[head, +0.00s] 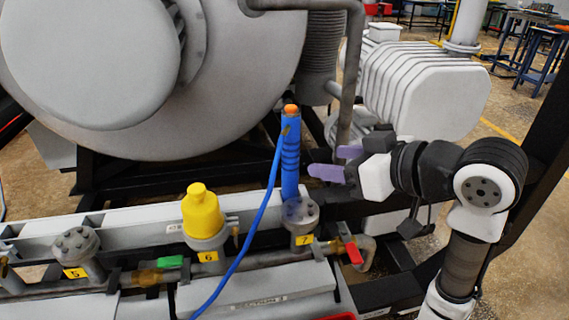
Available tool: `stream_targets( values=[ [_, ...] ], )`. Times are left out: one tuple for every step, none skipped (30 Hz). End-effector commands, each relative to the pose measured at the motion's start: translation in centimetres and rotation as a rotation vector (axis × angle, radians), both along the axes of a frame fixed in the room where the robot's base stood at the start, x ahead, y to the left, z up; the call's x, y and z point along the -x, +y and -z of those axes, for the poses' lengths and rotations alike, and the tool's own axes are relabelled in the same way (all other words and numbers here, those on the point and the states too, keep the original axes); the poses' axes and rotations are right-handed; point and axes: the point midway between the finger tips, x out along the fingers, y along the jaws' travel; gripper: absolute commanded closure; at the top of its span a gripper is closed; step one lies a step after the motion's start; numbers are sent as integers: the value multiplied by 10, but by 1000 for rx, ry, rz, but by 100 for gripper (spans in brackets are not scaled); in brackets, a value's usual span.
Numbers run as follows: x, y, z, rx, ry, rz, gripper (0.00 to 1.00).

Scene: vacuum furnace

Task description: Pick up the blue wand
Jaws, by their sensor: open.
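The blue wand (290,155) stands upright above the grey flanged fitting by the label 7, in the middle of the head view. It has an orange tip at its top, and a blue cable runs from it down to the lower left. My gripper (332,163) is just right of the wand, with its purple fingers pointing left toward it. The fingers are apart and nothing shows between them.
A yellow cap (203,212) stands on the fitting at label 6, and a bare grey fitting (76,246) is at label 5. A red valve handle (354,252) and a green one (170,262) sit low. A grey vertical pipe (349,85) rises behind my gripper. The large furnace body (240,80) fills the back.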

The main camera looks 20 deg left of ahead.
Motion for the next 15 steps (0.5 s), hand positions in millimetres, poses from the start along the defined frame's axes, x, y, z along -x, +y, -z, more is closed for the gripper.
stream_targets(
  values=[
    [-3, 10, 4, 1, 4, -5, 44],
    [-5, 15, 6, 0, 4, -6, 44],
    [-8, 23, 9, -1, 4, -6, 44],
    [-10, 28, 11, -1, 3, -5, 44],
    [-12, 33, 14, -1, 4, -7, 44],
    [-15, 40, 17, 0, 3, -5, 44],
    [-17, 44, 19, -1, 3, -4, 44],
    [-19, 48, 20, -1, 3, -4, 44],
    [-21, 53, 22, -2, 2, -4, 44],
    [-22, 56, 24, -2, 2, -3, 44],
    [-23, 58, 25, -2, 1, -5, 44],
    [-24, 61, 26, -1, 1, -3, 44],
    [-25, 62, 27, -2, -1, -2, 44],
    [-26, 63, 27, -2, -1, -2, 44],
    [-26, 65, 28, -2, -1, -2, 44]
  ],
)
